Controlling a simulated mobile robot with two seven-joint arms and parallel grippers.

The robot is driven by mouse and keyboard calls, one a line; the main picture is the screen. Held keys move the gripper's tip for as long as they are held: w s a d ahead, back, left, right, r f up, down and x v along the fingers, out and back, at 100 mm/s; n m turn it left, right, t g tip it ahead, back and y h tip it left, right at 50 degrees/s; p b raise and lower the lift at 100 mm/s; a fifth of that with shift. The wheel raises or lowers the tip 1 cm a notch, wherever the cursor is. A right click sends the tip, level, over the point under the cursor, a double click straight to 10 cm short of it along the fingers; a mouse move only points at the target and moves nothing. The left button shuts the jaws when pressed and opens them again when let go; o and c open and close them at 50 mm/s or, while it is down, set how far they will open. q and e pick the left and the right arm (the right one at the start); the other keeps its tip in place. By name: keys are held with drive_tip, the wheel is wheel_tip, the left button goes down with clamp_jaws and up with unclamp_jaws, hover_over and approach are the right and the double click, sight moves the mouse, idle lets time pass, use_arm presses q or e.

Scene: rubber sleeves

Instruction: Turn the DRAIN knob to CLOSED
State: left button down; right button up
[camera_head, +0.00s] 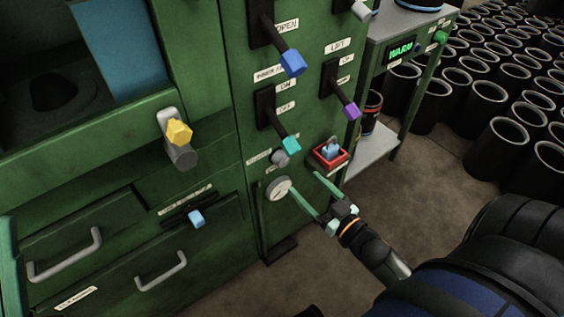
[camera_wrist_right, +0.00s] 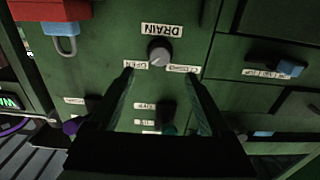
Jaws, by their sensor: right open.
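The DRAIN knob (camera_head: 280,158) is a small round grey knob on the green machine front, above a white dial gauge. It also shows in the right wrist view (camera_wrist_right: 158,53), between the DRAIN label and two small labels on either side. Which label it points to is too small to tell. My right gripper (camera_head: 306,187) is open and empty, its two teal fingers reaching toward the panel. In the right wrist view its fingers (camera_wrist_right: 160,76) stand apart, with the knob seen between and beyond their tips, not gripped.
A teal-tipped lever (camera_head: 291,145) sticks out just above the knob. A red box with a blue padlock (camera_head: 331,152) is to its right. The gauge (camera_head: 278,189) is just below. A purple-tipped lever (camera_head: 351,111) and a yellow-knobbed handle (camera_head: 178,132) also protrude.

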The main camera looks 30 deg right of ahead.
sight(284, 164)
drive_tip(key=w, duration=0.3)
drive_tip(key=w+b, duration=0.1)
drive_tip(key=w, duration=0.2)
drive_tip(key=w+b, duration=0.1)
drive_tip(key=w, duration=0.2)
drive_tip(key=shift+w+a, duration=0.4)
clamp_jaws()
